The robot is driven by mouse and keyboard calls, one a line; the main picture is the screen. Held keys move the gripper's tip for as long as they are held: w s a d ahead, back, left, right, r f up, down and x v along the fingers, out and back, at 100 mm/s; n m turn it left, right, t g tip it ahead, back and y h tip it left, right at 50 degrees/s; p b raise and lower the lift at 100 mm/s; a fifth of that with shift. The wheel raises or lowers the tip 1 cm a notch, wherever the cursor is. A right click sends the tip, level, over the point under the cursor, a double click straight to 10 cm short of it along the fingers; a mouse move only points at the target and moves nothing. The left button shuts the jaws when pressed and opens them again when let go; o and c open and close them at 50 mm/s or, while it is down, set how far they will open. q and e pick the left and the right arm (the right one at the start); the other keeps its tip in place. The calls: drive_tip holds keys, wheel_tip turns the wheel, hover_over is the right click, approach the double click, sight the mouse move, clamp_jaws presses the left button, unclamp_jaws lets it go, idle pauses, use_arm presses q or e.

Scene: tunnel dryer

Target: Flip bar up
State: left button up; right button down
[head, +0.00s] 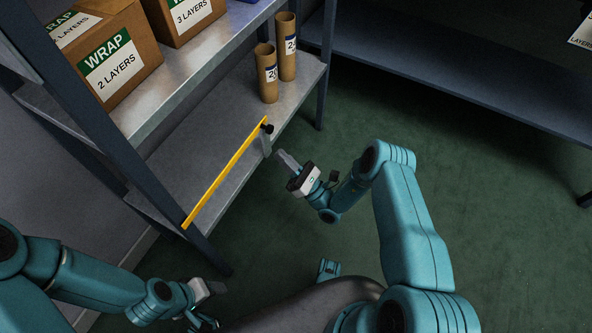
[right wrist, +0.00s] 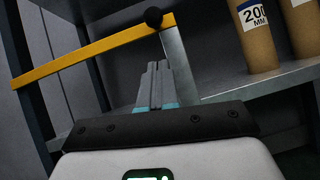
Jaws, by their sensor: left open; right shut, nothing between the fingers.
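A yellow bar (head: 226,172) lies across the front of the shelf, from the left post to a short grey bracket (head: 265,142) with a black knob (head: 267,127) at its right end. In the right wrist view the bar (right wrist: 90,52) and the knob (right wrist: 153,17) are just beyond the fingertips. My right gripper (head: 281,154) is shut and empty, a little to the right of the bracket in the head view, apart from the bar. My left gripper (head: 217,287) is open and empty, low near the foot of the shelf's post.
Two cardboard tubes (head: 266,74) (head: 287,47) stand on the lower shelf (head: 180,140) behind the knob. Boxes (head: 112,55) labelled "WRAP" stand on the upper shelf. Another shelf unit (head: 460,75) is at the back right. Green floor (head: 500,200) is clear on the right.

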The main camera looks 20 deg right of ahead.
use_arm(q)
drive_tip(key=shift+f, duration=0.25)
use_arm(e)
drive_tip(key=shift+w+a+r, duration=0.1)
drive_tip(key=shift+w+r, duration=0.25)
drive_tip(key=shift+r, duration=0.5)
drive_tip(key=shift+w+a+r, duration=0.1)
drive_tip(key=shift+w+r, duration=0.25)
drive_tip(key=shift+r, duration=0.45)
drive_tip(key=shift+w+a+r, duration=0.1)
drive_tip(key=shift+w+r, duration=0.25)
drive_tip(key=shift+r, duration=0.5)
drive_tip(key=shift+w, duration=0.1)
